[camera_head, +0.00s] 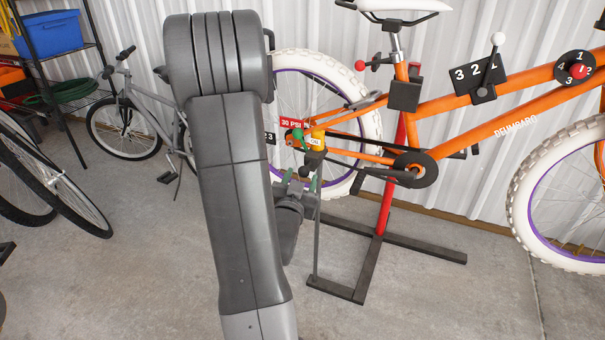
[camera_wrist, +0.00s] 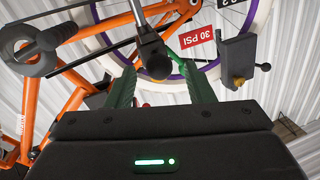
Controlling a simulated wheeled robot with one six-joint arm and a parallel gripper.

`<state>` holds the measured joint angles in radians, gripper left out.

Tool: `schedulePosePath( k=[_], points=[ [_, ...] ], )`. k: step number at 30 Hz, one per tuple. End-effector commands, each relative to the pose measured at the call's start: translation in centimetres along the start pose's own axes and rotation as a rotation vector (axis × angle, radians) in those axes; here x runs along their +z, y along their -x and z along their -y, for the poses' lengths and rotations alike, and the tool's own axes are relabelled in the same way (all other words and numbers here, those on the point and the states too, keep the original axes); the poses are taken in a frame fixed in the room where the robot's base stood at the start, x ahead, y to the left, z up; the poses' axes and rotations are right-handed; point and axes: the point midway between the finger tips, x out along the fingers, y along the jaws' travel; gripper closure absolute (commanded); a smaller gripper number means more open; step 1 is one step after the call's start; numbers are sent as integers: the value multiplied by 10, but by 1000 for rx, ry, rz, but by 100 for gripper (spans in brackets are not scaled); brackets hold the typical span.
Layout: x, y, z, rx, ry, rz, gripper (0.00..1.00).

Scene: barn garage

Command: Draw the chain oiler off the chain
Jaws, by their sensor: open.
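The orange bike (camera_head: 470,115) is clamped on a red stand (camera_head: 385,195) with dark feet. What looks like the chain oiler (camera_head: 316,139), a small yellow-orange body with a white label above a dark part, sits by the rear wheel, left of the crank. My gripper (camera_head: 302,184) is just below it, green fingers up. In the wrist view, which is upside down, the fingers of my gripper (camera_wrist: 161,88) are spread. A dark rounded piece with a metal rod (camera_wrist: 155,66) shows between or beyond them; I cannot tell whether they touch it. The chain's contact with the oiler is unclear.
A red 30 PSI tag (camera_head: 293,123) hangs beside the rear wheel (camera_head: 362,100). In the wrist view a dark box (camera_wrist: 236,58) is right of the fingers. A thin upright rod (camera_head: 316,240) stands below the oiler. A grey bike (camera_head: 128,118) is at left. Open concrete floor lies in front.

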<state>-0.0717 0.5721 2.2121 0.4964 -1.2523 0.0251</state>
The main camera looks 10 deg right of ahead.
Motion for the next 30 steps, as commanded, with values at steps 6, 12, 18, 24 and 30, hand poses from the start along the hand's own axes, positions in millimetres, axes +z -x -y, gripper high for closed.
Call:
schedulePosePath(
  k=[6,12,18,24,30],
  points=[
    [1,52,2,-6,1,4,52],
    [1,85,2,-6,1,3,52],
    [1,103,1,-4,0,2,52],
    [0,108,1,-2,0,0,52],
    [0,108,0,-1,0,0,52]
  ],
)
